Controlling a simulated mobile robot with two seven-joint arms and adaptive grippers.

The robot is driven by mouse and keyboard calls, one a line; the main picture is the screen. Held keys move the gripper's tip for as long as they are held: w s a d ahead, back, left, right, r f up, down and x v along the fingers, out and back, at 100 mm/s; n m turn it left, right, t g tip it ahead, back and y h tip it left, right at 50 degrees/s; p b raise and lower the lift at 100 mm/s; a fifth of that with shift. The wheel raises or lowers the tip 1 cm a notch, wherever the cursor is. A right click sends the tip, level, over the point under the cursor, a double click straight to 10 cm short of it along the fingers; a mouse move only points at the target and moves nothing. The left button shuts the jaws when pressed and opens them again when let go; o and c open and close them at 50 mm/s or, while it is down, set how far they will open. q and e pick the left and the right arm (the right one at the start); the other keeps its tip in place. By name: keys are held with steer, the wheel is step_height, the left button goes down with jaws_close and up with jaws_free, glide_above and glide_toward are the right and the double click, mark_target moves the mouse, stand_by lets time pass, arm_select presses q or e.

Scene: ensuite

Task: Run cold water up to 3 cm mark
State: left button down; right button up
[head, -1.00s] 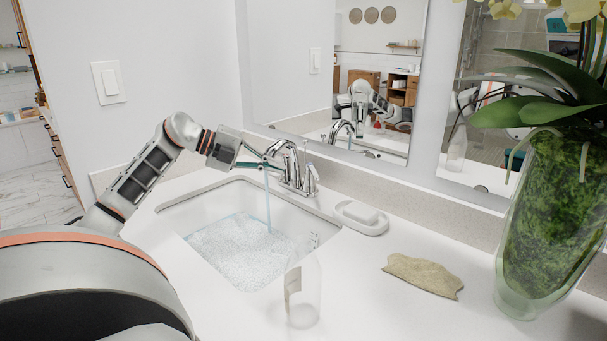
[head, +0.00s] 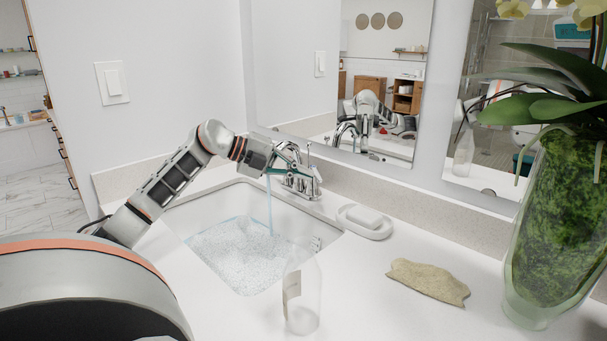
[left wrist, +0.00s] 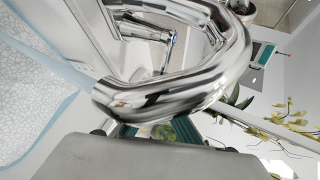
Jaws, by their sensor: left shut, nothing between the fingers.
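The chrome faucet (head: 300,182) stands behind the white sink (head: 180,213). A bluish water stream (head: 269,208) falls from its spout into rippling water (head: 238,255) in the basin. In the left wrist view the curved spout (left wrist: 235,60) fills the middle, with a lever bearing a blue mark (left wrist: 171,40) behind it. My left gripper (head: 287,169) is shut and empty at the spout, partly overlapping it; I cannot tell whether it touches the faucet. My right gripper is out of view.
A clear bottle (head: 303,305) stands at the sink's front right edge. A soap dish with soap (head: 364,220), a beige cloth (head: 428,282) and a glass vase (head: 545,240) with an orchid are on the counter to the right. A mirror is behind.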

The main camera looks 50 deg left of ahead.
arm_select(q)
steer(key=shift+w+d+r+n+y+p, duration=0.15)
steer(key=shift+d+n+y+p, duration=0.2)
steer(key=shift+n+y+p, duration=0.45)
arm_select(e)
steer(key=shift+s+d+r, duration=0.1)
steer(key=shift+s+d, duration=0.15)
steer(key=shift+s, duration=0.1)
